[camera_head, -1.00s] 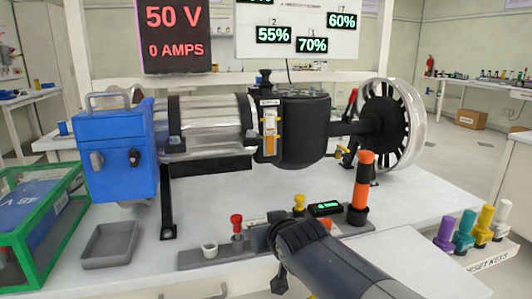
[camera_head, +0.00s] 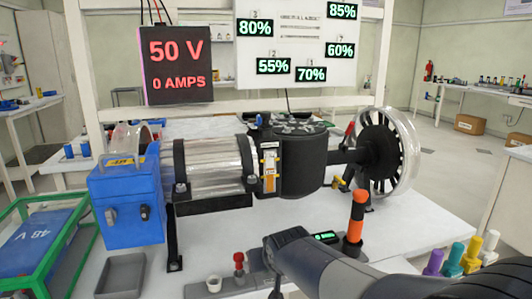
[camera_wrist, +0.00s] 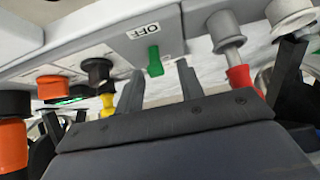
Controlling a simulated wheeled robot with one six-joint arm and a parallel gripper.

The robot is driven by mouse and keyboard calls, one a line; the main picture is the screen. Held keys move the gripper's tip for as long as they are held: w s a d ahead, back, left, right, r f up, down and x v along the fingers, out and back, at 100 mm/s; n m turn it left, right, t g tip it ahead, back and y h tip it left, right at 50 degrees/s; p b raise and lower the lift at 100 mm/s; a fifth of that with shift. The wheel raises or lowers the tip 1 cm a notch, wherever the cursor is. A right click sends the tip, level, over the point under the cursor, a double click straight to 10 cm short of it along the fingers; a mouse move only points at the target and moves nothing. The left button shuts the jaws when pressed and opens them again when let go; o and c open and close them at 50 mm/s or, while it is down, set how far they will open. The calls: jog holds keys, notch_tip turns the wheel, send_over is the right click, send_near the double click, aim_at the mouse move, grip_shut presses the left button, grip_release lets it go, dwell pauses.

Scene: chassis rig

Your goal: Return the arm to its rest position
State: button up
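My dark grey arm (camera_head: 330,270) reaches in from the lower right of the head view, over the front of the bench. My gripper (camera_wrist: 158,82) shows in the wrist view with its two grey fingers apart and nothing held between them. A green switch (camera_wrist: 155,62) below an OFF label (camera_wrist: 142,31) shows between and beyond the fingertips; I cannot tell the distance. In the head view the fingers are mostly hidden or cut off at the bottom edge.
The control strip's red knob (camera_head: 238,262) and orange-topped post (camera_head: 357,215) stand near my arm. Behind are the motor (camera_head: 215,167), wheel (camera_head: 405,150) and blue box (camera_head: 127,205). A grey tray (camera_head: 121,276) and green-framed case (camera_head: 85,238) lie left; coloured keys (camera_head: 453,260) stand right.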

jog(key=shift+w+a+r+g+h+p, duration=0.2)
jog(key=shift+g+p, duration=0.4)
jog(key=shift+p, duration=0.9)
jog(key=shift+w+d+r+g+h+p, duration=0.1)
jog(key=shift+w+g+h+p, duration=0.35)
jog(key=shift+p, duration=1.05)
jog(key=g+p, duration=0.1)
jog(key=p, duration=0.1)
jog(key=shift+w+a+f+g+p, duration=0.1)
jog(key=shift+f+g+p, duration=0.05)
jog(key=shift+g+p, duration=0.2)
jog(key=shift+s+r, duration=0.2)
jog(key=shift+r, duration=0.15)
jog(key=shift+r, duration=0.1)
